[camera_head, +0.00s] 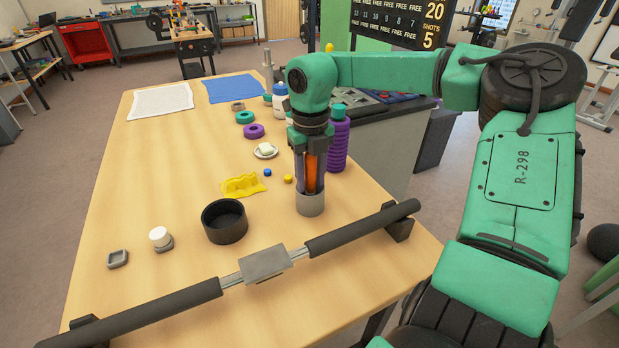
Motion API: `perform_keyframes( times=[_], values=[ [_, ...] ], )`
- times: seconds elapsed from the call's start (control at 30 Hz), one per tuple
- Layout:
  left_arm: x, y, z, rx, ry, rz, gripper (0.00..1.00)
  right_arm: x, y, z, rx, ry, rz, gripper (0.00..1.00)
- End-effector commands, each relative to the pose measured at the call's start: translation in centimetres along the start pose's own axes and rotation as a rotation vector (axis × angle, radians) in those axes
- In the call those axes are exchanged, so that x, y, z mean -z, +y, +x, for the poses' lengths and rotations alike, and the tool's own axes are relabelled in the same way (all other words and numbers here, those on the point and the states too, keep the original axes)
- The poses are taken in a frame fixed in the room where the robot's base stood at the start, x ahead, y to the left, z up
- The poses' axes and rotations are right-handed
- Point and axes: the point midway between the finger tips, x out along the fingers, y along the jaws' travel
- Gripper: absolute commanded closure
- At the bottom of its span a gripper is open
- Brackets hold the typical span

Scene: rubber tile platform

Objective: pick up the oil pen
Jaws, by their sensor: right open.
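My right gripper (310,188) points straight down over the right part of the table, with its fingers open. An upright orange shaft, which looks like the oil pen (313,172), shows between the fingers. Its lower end is at a grey metal cup (310,205) standing on the table. The gripper hides much of the shaft, and I cannot tell whether the fingers touch it. My left gripper is not in view.
A long bar with dark grips (264,264) lies across the table front. A black round bowl (225,221), yellow piece (243,185) and small white-topped jar (160,237) are to the left. A purple ribbed bottle (338,146) stands close behind the gripper.

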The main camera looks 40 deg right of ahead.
Motion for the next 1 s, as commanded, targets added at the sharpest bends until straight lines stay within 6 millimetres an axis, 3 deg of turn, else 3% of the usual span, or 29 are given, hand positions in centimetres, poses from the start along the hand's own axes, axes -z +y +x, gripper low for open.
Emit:
perform_keyframes(
  times=[0.1,0.23,0.27,0.33,0.37,0.77,0.87,1.0],
  values=[
    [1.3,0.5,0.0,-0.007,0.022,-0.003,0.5,0.0,-0.1,0.8,0.003,-0.003,0.0,0.62],
    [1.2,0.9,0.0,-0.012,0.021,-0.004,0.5,-0.1,-0.1,0.7,0.005,-0.005,0.0,0.62],
    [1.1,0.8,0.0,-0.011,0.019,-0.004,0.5,-0.1,-0.1,0.6,0.004,-0.005,0.0,0.7],
    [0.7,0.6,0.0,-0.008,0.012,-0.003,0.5,-0.1,-0.1,0.5,0.003,-0.007,0.0,0.97],
    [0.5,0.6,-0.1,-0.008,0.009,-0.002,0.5,-0.1,0.0,0.5,0.003,-0.007,0.0,1.0],
    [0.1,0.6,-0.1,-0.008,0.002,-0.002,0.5,-0.2,0.1,-0.2,0.0,-0.012,0.0,1.0],
    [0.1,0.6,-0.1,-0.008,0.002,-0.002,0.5,-0.3,0.0,-1.2,0.0,-0.013,0.001,1.0],
    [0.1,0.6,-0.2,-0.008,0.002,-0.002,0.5,-0.3,0.0,-4.1,0.001,-0.016,0.0,1.0]
  ],
)
